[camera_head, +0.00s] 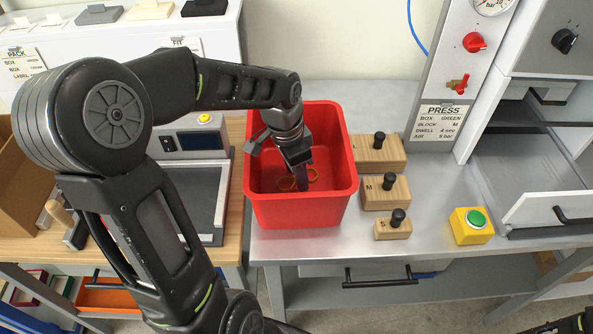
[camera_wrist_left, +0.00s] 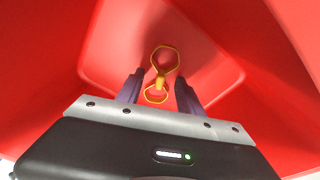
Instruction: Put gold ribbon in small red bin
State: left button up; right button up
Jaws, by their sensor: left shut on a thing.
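The small red bin (camera_head: 302,210) stands on the metal bench near the middle of the head view, and its red walls fill most of the left wrist view. My left gripper (camera_head: 300,183) reaches down inside the bin. The gold ribbon (camera_head: 286,184) is a looped bow showing on both sides of the fingers, low in the bin. In the left wrist view the ribbon (camera_wrist_left: 165,60) has its middle between the two fingers of my left gripper (camera_wrist_left: 160,88), which is shut on it. I cannot tell whether the ribbon touches the bin floor.
Several wooden blocks with black knobs (camera_head: 385,192) stand right of the bin. A yellow box with a green button (camera_head: 472,226) is farther right, before the press (camera_head: 440,120). A grey-topped device (camera_head: 195,190) sits left of the bin.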

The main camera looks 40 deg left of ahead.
aim_at(289, 183)
pick_arm(q)
jog(key=shift+f, duration=0.2)
jog(key=o, duration=1.3)
jog(key=shift+r, duration=0.15)
notch_tip(289, 183, up, 12)
jog(key=s, duration=0.1)
jog(key=shift+s+a, duration=0.3)
jog(key=shift+a, duration=0.1)
